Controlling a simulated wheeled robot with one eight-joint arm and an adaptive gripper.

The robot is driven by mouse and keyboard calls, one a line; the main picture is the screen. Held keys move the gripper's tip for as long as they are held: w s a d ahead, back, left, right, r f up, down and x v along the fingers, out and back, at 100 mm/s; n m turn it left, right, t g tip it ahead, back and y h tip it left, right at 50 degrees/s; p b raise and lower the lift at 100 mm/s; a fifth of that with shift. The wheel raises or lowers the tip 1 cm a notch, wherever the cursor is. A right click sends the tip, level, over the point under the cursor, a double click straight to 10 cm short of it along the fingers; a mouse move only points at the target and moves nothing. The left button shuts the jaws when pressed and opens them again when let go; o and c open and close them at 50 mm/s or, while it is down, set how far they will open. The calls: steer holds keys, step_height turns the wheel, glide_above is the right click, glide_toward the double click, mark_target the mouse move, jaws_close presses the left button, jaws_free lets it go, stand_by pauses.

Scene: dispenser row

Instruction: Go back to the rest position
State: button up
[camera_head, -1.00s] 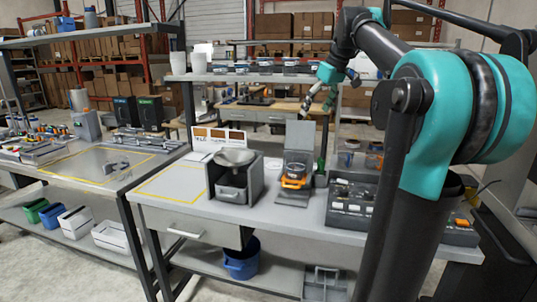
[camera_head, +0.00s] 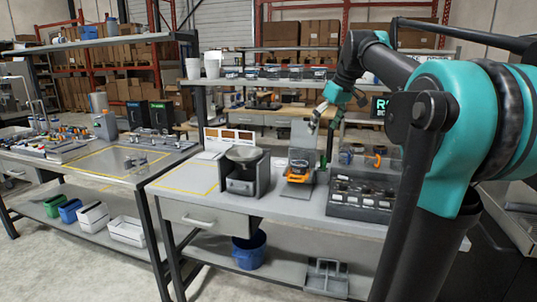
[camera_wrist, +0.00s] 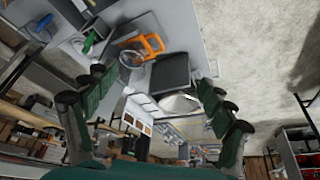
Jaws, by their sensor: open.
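My gripper (camera_head: 324,115) is raised above the workbench (camera_head: 300,206), near the upper shelf, with my arm bent in from the right. In the wrist view my gripper (camera_wrist: 153,98) shows its two green fingers spread wide apart, with nothing held between them. Below and beyond the fingers are a dark box with a metal bowl (camera_wrist: 178,103) and an orange-handled device (camera_wrist: 141,46). Both stand on the bench, apart from the fingers. In the head view the box with the bowl (camera_head: 241,178) stands at the bench's middle, and the orange-handled device (camera_head: 298,176) stands to its right.
A dark tray with several compartments (camera_head: 360,198) lies at the bench's right, close to my arm. The upper shelf (camera_head: 270,82) carries white cups and small bins. A second bench (camera_head: 125,176) stands at left. Concrete floor (camera_head: 90,270) is clear in front.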

steer(key=s+f+m, duration=0.1)
steer(key=s+f, duration=0.2)
steer(key=f, duration=0.5)
steer(key=s+f+m+h, duration=0.15)
steer(key=s+f, duration=0.25)
steer(key=f, duration=0.4)
steer(key=s+f+m, duration=0.1)
steer(key=s+f, duration=0.2)
steer(key=f, duration=0.5)
steer(key=s+d+f+m+h, duration=0.1)
steer(key=s+f+m, duration=0.2)
steer(key=s+f, duration=1.3)
steer(key=shift+f, duration=0.35)
steer(key=shift+m, duration=0.25)
steer(key=shift+c, duration=0.3)
